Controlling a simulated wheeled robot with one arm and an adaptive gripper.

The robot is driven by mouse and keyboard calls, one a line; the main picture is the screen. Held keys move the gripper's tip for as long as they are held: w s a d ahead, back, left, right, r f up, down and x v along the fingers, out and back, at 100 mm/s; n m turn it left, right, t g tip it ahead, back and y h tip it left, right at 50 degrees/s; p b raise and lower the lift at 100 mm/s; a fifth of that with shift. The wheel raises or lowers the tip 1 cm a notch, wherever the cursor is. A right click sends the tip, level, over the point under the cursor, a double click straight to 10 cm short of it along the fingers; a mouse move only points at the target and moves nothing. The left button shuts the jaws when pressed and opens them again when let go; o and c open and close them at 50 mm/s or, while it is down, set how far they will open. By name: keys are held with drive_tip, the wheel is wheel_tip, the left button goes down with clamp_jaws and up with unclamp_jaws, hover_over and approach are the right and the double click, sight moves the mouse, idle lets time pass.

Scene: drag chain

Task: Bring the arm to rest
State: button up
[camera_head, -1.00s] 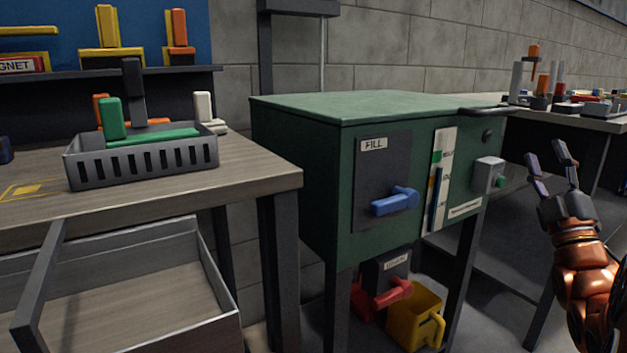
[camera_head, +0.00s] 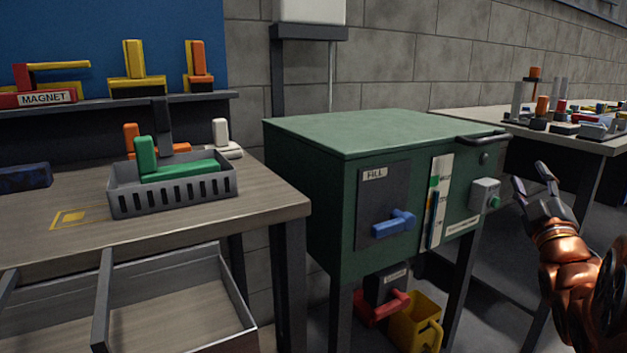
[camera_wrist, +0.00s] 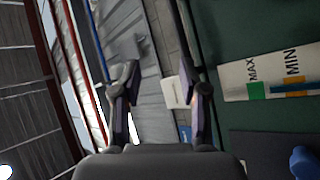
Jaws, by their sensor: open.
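My gripper (camera_head: 532,183) is at the right of the head view, at the end of my copper-coloured arm. Its two fingers are apart with nothing between them. It is in front of the right side of the green cabinet (camera_head: 360,130), near a grey box with a green button (camera_head: 485,194). In the wrist view the open fingers (camera_wrist: 160,95) frame an empty gap. The cabinet's MAX/MIN gauge strip (camera_wrist: 272,74) shows to their right.
The cabinet front carries a blue FILL lever (camera_head: 393,224). A red lever (camera_head: 382,307) and a yellow jug (camera_head: 416,324) are below it. On the left are a workbench (camera_head: 270,203) with a grey basket (camera_head: 172,191) and an open drawer (camera_head: 165,300). Another cluttered bench (camera_head: 600,145) stands behind my gripper.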

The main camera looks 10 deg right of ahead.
drive_tip(key=s+a+r+m+g+y+p, duration=0.1)
drive_tip(key=s+a+m+g+y+p, duration=0.15)
drive_tip(key=a+g+p, duration=0.7)
drive_tip(key=s+a+r+m+g+y+p, duration=0.15)
drive_tip(key=a+m+g+p, duration=0.3)
drive_tip(key=p, duration=0.95)
drive_tip(key=s+a+r+g+y+p, duration=0.1)
drive_tip(key=s+a+r+g+p, duration=0.2)
drive_tip(key=s+a+p, duration=0.3)
drive_tip(key=s+a+r+g+y+p, duration=0.1)
drive_tip(key=s+a+r+g+p, duration=0.2)
drive_tip(key=s, duration=0.9)
drive_tip(key=s+a+r+g+y+p, duration=0.1)
drive_tip(key=s+a+r+g+p, duration=0.2)
drive_tip(key=s+a+p, duration=0.5)
drive_tip(key=shift+s+a+r+g+p, duration=0.3)
drive_tip(key=shift+s+a+r+p, duration=0.15)
drive_tip(key=shift+s+r, duration=0.35)
drive_tip(key=shift+w, duration=0.1)
